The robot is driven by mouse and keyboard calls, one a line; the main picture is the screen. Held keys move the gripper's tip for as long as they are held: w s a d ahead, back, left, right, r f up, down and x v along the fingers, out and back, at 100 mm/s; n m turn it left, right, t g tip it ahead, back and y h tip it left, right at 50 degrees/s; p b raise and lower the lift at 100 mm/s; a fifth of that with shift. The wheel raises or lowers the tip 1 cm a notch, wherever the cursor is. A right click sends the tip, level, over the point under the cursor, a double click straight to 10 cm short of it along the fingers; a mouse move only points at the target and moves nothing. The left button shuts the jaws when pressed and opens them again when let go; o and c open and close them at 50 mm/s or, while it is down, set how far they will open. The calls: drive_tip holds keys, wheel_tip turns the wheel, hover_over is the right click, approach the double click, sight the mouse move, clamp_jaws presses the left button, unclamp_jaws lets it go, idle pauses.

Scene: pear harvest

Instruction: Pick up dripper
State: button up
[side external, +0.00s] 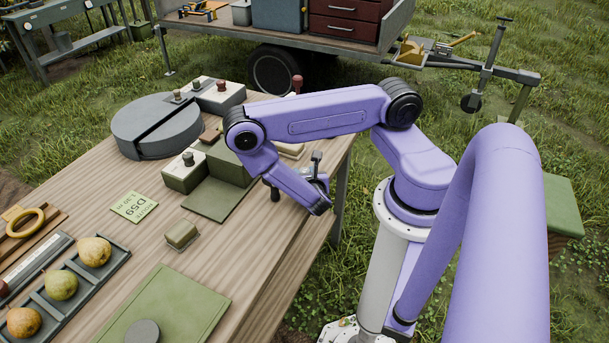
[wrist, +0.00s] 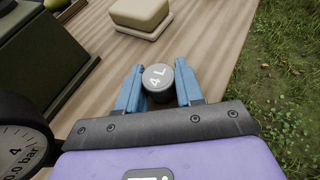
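The dripper (wrist: 158,80) is a small dark grey cylinder with a pale top marked "4 L". In the wrist view it sits between the two blue fingers of my gripper (wrist: 160,87), with a finger close along each side. Whether both fingers press on it, and whether it stands on the table or is lifted, cannot be told. In the side view my gripper (side external: 316,192) is low at the table's right edge, and my arm mostly hides its fingertips and the dripper.
In the wrist view a gauge (wrist: 18,150) is close on the left, and a cream block (wrist: 141,14) lies ahead. Grass lies right.

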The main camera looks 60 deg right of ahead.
sight(304, 170)
drive_tip(key=shift+r, duration=0.15)
drive_tip(key=shift+r, duration=4.85)
